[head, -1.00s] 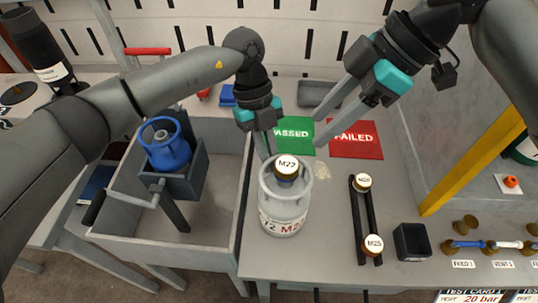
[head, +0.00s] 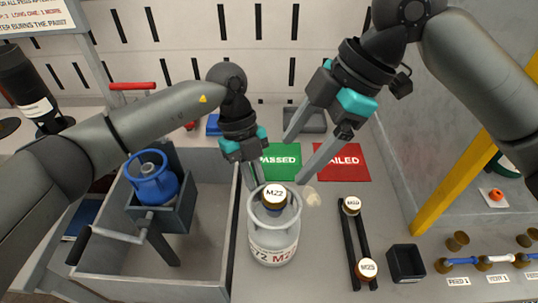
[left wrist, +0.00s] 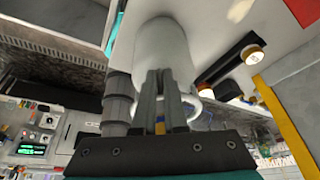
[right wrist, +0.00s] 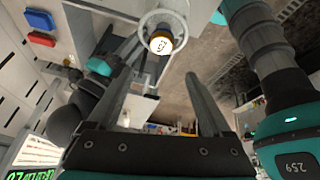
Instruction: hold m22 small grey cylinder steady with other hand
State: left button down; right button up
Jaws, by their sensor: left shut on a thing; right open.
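The small grey cylinder (head: 273,242) stands upright on the bench, with a brown-rimmed cap marked M22 (head: 274,195) inside its top ring. My left gripper (head: 256,182) is shut at the cylinder's ring on its far left side; its fingertips are partly hidden. In the left wrist view its closed fingers (left wrist: 164,95) meet the pale cylinder (left wrist: 165,52). My right gripper (head: 295,162) is open and empty, above and behind the cylinder to the right. In the right wrist view the cap (right wrist: 161,43) shows beyond and between the spread fingers (right wrist: 165,84).
A grey trough (head: 110,270) with a blue cylinder (head: 152,182) in a holder lies left. Green PASSED (head: 283,166) and red FAILED (head: 343,160) mats lie behind. A dark rack (head: 377,235) with two caps and a black box (head: 405,262) stand right.

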aim_at(275, 193)
jog(key=a+n, duration=0.1)
jog(key=n, duration=0.1)
jog(key=a+n+h, duration=0.1)
jog(key=n, duration=0.1)
jog(key=shift+s+a+r+h, duration=0.1)
jog(key=shift+a+r+h, duration=0.1)
jog(key=shift+h, duration=0.1)
jog(key=f+n+h, duration=0.1)
jog(key=f+n, duration=0.1)
jog(key=f, duration=0.2)
jog(key=a+f+n+h, duration=0.1)
jog(key=f+n, duration=0.1)
jog(key=f, duration=0.1)
jog(key=f+n+h, duration=0.1)
jog(key=f+n, duration=0.2)
jog(key=f, duration=0.1)
jog(key=shift+a+f, duration=0.15)
jog(key=shift+f, duration=0.15)
grip_shut()
jog(key=c, duration=0.6)
grip_release()
jog(key=shift+c, duration=0.2)
grip_shut()
